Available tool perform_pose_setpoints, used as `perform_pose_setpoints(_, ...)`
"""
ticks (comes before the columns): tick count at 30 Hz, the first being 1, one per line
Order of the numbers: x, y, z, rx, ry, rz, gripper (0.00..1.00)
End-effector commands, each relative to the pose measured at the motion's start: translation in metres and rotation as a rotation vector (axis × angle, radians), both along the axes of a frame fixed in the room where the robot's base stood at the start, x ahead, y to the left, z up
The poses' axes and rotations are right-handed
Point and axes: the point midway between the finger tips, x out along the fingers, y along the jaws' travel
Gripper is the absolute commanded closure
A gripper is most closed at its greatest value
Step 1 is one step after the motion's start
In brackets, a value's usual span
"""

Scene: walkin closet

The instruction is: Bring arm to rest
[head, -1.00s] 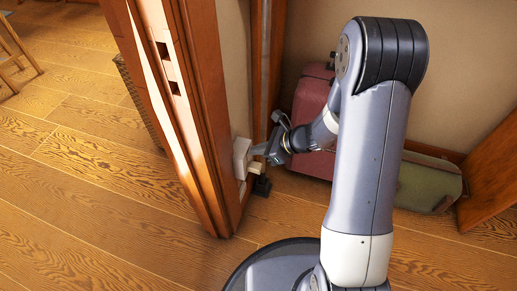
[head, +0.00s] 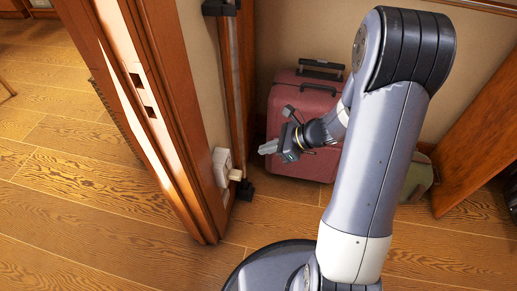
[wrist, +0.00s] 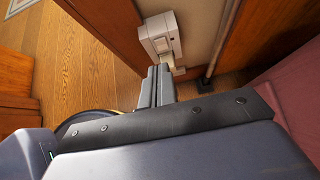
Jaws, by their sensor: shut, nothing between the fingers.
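My gripper (head: 268,147) is shut and empty, held in the air in front of the red suitcase in the head view. In the wrist view its two fingers (wrist: 154,88) lie together, pointing toward the wall outlet. My arm is bent, with its elbow high at the right of the head view and the forearm reaching down and left. The gripper is apart from the white wall outlet box (head: 222,167), which also shows in the wrist view (wrist: 160,36).
A wooden door frame (head: 165,120) stands close on the left. A red suitcase (head: 302,100) and a green bag (head: 418,178) stand behind my arm. A pale plug (head: 236,174) sits at the outlet. A wooden panel (head: 485,120) is at right. Open wood floor (head: 80,220) lies left.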

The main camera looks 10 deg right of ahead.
Motion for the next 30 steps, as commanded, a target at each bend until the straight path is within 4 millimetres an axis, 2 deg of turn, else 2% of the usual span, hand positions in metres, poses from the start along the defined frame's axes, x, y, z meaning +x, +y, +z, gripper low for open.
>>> perform_pose_setpoints(4, -0.002, -0.003, 0.004, -0.001, 0.000, 0.001, 1.00)
perform_pose_setpoints(16, -0.001, 0.000, -0.001, 0.000, 0.001, 0.002, 1.00)
perform_pose_setpoints(20, 0.002, 0.008, -0.015, 0.000, 0.002, 0.004, 1.00)
perform_pose_setpoints(30, 0.016, 0.047, -0.069, 0.000, 0.002, 0.004, 1.00)
